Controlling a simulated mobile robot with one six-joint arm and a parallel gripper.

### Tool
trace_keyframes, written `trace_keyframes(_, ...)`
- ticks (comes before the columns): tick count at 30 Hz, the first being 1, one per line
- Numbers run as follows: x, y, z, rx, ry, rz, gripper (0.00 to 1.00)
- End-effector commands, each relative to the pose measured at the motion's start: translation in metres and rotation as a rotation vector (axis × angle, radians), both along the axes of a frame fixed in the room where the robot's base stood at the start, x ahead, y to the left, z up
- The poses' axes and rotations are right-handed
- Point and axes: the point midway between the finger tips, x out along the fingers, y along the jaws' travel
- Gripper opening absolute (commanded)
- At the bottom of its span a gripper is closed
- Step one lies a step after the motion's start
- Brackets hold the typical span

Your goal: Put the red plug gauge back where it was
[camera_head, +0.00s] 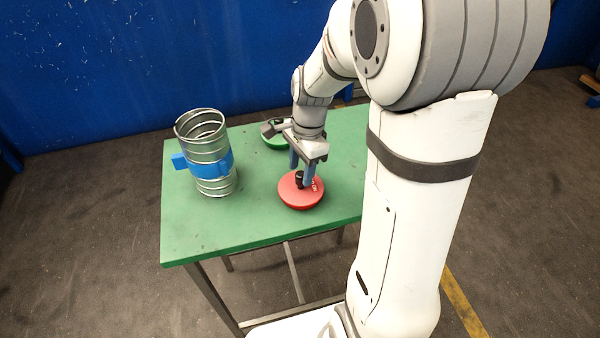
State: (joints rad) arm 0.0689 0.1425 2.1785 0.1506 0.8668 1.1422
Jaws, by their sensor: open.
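The red plug gauge (300,196) is a round red disc with a black knob on top and pale marks on its face. It rests on the green table (245,231), near the front edge. My gripper (303,177) points down right at the black knob, with its fingers open. One finger is at the left of the knob and the other behind or to its right. Whether the fingers touch the knob cannot be told. A green disc (274,142), likely another gauge, lies farther back, partly hidden by my gripper.
The table is clear between the duct and the red gauge and along the front left. A blue wall (110,60) stands behind.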

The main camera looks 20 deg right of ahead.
Motion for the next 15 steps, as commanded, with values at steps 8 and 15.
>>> trace_keyframes(8, 0.003, -0.007, 0.062, 0.000, -0.006, 0.000, 0.46)
trace_keyframes(15, 0.003, -0.011, 0.092, -0.001, -0.003, 0.001, 0.46)
